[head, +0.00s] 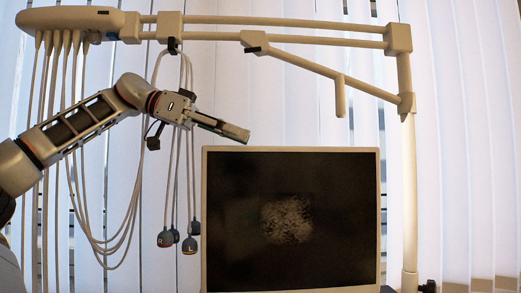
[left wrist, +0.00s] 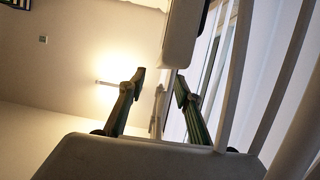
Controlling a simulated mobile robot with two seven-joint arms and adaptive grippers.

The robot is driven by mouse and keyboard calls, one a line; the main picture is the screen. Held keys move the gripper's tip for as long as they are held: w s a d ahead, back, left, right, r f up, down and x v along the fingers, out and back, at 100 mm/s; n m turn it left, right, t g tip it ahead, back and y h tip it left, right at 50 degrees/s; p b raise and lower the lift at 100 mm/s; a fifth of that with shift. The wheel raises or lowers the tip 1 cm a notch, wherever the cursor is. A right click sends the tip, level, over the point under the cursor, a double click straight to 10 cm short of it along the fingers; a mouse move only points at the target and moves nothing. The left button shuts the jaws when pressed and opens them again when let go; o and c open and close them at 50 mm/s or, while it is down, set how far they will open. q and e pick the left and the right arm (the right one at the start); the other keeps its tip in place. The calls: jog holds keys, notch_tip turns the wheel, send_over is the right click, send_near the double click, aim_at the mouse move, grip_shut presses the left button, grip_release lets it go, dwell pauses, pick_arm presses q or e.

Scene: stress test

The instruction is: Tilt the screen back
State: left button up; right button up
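The screen (head: 290,215) is a dark panel in a thin pale frame, standing upright at the lower middle of the head view. A grainy grey patch shows on it. My left gripper (head: 239,133) is just above the screen's top edge, left of its middle, and seems apart from it. In the left wrist view my left gripper (left wrist: 158,88) has its two green-grey fingers spread, with nothing between them. A pale rounded piece shows beyond the fingers at the top; I cannot tell whether it is the screen. My right gripper is in neither view.
A pale jointed boom (head: 270,20) runs across above the screen, on a post (head: 409,190) to its right. Cables (head: 130,215) hang at the left, with several dark plugs (head: 190,245) left of the screen. Vertical blinds (head: 460,130) stand behind.

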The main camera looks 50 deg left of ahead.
aim_at(271, 151)
pick_arm(q)
jog(key=shift+w+d+f+y, duration=0.35)
jog(key=shift+w+f, duration=0.2)
jog(key=shift+w, duration=0.1)
jog(key=p+x, duration=0.1)
jog(key=x, duration=0.6)
jog(key=shift+s, duration=0.1)
grip_shut()
